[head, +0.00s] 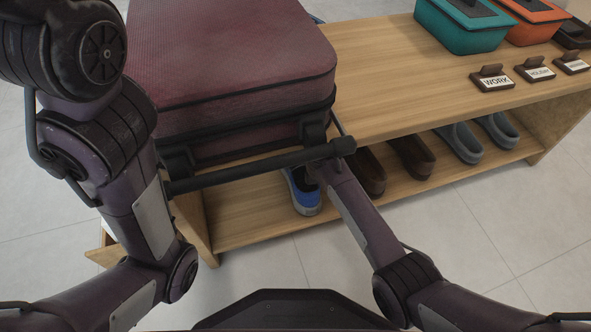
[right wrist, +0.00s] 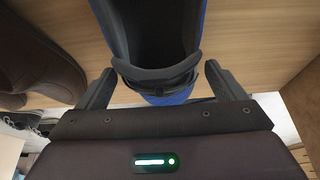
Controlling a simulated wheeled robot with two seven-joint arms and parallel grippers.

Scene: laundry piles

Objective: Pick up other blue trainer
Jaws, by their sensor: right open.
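A blue trainer (head: 306,200) with a grey toe stands on the lower shelf of the wooden bench, left of the brown shoes. Its upper part is hidden in the head view by my right arm and a dark bar. In the right wrist view the same blue trainer (right wrist: 152,40) shows its dark opening and heel. My right gripper (right wrist: 163,72) is open, with one finger on each side of the heel. I cannot tell whether the fingers touch it. No second blue trainer shows.
A red suitcase (head: 230,60) with a dark bar handle (head: 255,168) lies on the bench (head: 375,75), above the trainer. Brown shoes (head: 408,155) and grey clogs (head: 462,143) share the lower shelf. Teal (head: 455,32) and orange (head: 528,22) boxes and a WORK sign (head: 494,80) stand on top.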

